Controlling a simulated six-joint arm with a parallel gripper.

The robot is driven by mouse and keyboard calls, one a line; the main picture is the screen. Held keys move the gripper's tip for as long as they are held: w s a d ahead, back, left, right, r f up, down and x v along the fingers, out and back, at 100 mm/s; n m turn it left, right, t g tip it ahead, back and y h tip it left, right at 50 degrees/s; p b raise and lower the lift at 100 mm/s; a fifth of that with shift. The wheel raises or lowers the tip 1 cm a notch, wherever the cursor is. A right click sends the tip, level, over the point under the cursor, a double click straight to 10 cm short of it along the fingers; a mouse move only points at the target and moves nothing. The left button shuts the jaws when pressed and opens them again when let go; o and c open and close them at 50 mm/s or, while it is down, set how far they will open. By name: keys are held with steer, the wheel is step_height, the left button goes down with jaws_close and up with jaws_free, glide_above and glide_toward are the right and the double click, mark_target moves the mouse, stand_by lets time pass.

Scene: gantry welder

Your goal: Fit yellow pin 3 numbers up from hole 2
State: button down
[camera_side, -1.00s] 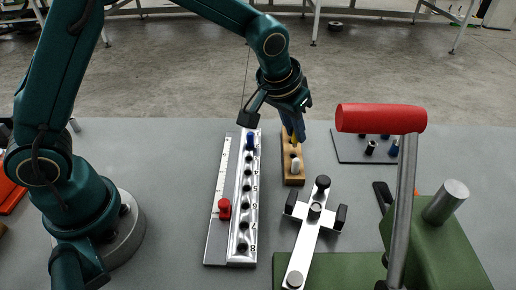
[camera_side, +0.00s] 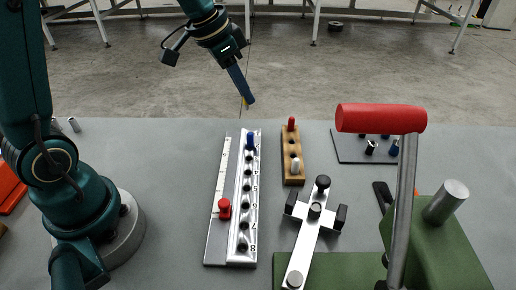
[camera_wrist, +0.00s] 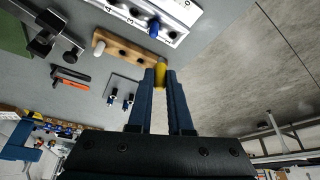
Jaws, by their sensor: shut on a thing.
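My gripper (camera_side: 250,103) is shut on the yellow pin (camera_wrist: 160,75), held in the air above the far side of the bench. In the side view only a sliver of the pin shows beside the blue fingers. The numbered rail (camera_side: 236,262) stands below, with a row of holes and the numbers 4 to 8 readable at its near part. A blue pin (camera_side: 250,142) stands upright near the rail's far end, and it also shows in the wrist view (camera_wrist: 154,28). The holes on the near side of it look empty.
A wooden rack (camera_side: 287,146) right of the rail holds a red pin (camera_side: 292,124) and a white pin (camera_side: 295,164). A red slider (camera_side: 224,209) sits on the scale beside the rail. A toggle clamp (camera_side: 408,118) with a red handle stands at the right.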

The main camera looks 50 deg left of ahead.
steer(key=s+d+f+m+g+h, duration=0.35)
steer(key=s+d+m, duration=0.55)
steer(key=m, duration=0.5)
steer(key=shift+g+y, duration=0.25)
steer(key=shift+g, duration=0.2)
steer(key=shift+w+d+f, duration=0.1)
steer(key=shift+w+f, duration=0.05)
steer(key=shift+f, duration=1)
steer(key=shift+w+d+f, duration=0.1)
steer(key=shift+f, duration=1.05)
steer(key=shift+f, duration=1.1)
steer(key=c, duration=0.8)
jaws_free()
steer(key=shift+o, duration=0.2)
